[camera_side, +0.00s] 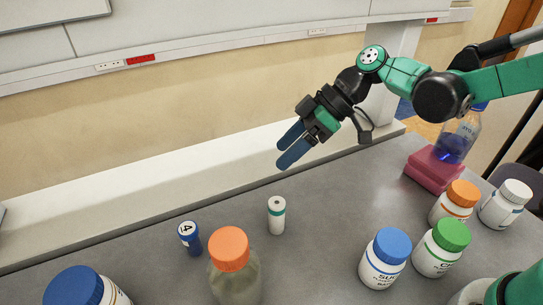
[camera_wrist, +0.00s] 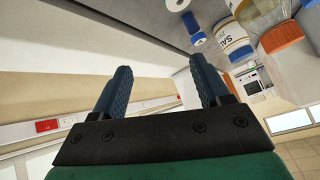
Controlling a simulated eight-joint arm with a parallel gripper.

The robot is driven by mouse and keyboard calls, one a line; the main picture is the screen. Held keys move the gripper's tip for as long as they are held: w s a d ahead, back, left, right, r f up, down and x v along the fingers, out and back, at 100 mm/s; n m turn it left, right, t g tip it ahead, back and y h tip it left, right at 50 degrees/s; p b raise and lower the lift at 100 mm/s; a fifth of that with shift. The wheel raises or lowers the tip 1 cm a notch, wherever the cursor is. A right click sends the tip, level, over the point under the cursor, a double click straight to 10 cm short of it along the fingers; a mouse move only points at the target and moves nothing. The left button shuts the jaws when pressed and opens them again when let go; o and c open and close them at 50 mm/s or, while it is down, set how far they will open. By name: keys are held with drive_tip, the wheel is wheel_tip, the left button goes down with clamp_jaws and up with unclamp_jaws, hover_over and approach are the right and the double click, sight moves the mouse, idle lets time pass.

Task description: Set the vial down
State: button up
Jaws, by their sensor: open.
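My gripper (camera_side: 285,152) is open and empty, raised above the far edge of the table and tilted down to the left. In the wrist view its two blue fingers (camera_wrist: 160,68) stand apart with nothing between them. I cannot tell which of these two the task means. The wrist view shows small containers at its top, partly cut off.
An orange-capped bottle (camera_side: 230,255) stands near the vial. A blue-lidded jar (camera_side: 385,258), a green-lidded jar (camera_side: 441,248) and others crowd the right. A flask with blue liquid (camera_side: 455,140) stands on a pink block (camera_side: 432,170). The table (camera_side: 330,190) is clear around the white cylinder.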

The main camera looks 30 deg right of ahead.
drive_tip(key=s+d+m+t+h, duration=0.2)
drive_tip(key=s+d+m+h, duration=0.2)
drive_tip(key=d, duration=0.3)
drive_tip(key=s+d+r+m+t+h, duration=0.1)
drive_tip(key=s+d+m+t+h, duration=0.2)
drive_tip(key=d+m, duration=0.4)
drive_tip(key=shift+s+d+r+h, duration=0.15)
drive_tip(key=shift+s+r+h, duration=0.1)
drive_tip(key=shift+s+h, duration=0.4)
